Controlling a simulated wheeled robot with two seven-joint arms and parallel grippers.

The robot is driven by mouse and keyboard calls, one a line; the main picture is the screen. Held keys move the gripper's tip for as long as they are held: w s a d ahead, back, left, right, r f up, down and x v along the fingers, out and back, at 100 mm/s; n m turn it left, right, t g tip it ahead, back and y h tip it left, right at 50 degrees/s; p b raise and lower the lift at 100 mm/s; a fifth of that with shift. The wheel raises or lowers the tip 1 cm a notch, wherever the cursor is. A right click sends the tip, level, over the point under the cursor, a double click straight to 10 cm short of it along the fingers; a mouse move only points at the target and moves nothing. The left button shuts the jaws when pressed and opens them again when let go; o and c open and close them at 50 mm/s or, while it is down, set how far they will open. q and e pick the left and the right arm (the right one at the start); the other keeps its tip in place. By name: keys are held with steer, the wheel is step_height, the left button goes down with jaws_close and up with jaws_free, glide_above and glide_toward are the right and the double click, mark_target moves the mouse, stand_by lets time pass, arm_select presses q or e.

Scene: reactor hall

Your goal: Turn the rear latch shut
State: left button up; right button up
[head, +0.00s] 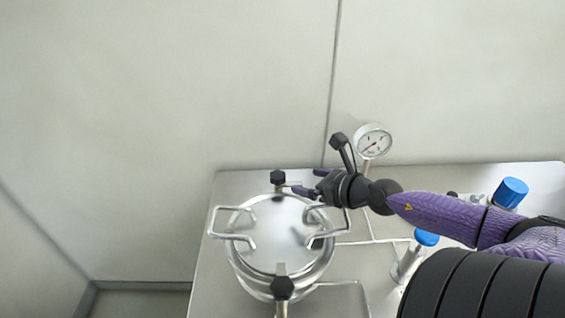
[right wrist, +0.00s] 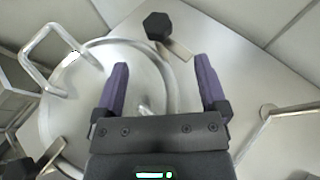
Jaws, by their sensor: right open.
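The rear latch (head: 278,178) has a black faceted knob and stands at the back rim of the round steel vessel. In the right wrist view its knob (right wrist: 157,26) lies just beyond my fingertips, roughly between their lines, with a short flat metal arm beside it. My right gripper (head: 307,182) is open and empty, just right of the latch, its purple fingers pointing left toward it. The fingers (right wrist: 161,65) look apart from the knob. The polished lid (head: 275,235) is on the vessel. My left gripper is out of view.
A front latch (head: 282,288) with a black knob stands at the vessel's near side. Wire handles (head: 234,238) rise at the lid's left and right. A pressure gauge (head: 373,141) and blue-capped valves (head: 427,238) stand to the right. The steel bench top (head: 233,183) is bare at the back left.

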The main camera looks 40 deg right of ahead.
mark_target(279, 175)
steer(key=shift+w+a+f, duration=0.1)
steer(key=shift+w, duration=0.2)
steer(key=b+x, duration=0.2)
steer(key=x, duration=0.5)
steer(key=shift+w+a+f, duration=0.1)
steer(key=shift+w+f, duration=0.05)
steer(key=shift+f, duration=0.05)
steer(key=shift+w+f+b, duration=0.15)
steer(key=shift+w+b, duration=0.2)
steer(key=shift+w, duration=0.25)
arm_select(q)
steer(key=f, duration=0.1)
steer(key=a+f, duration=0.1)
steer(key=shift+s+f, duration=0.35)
arm_select(e)
steer(key=shift+w+a, duration=0.1)
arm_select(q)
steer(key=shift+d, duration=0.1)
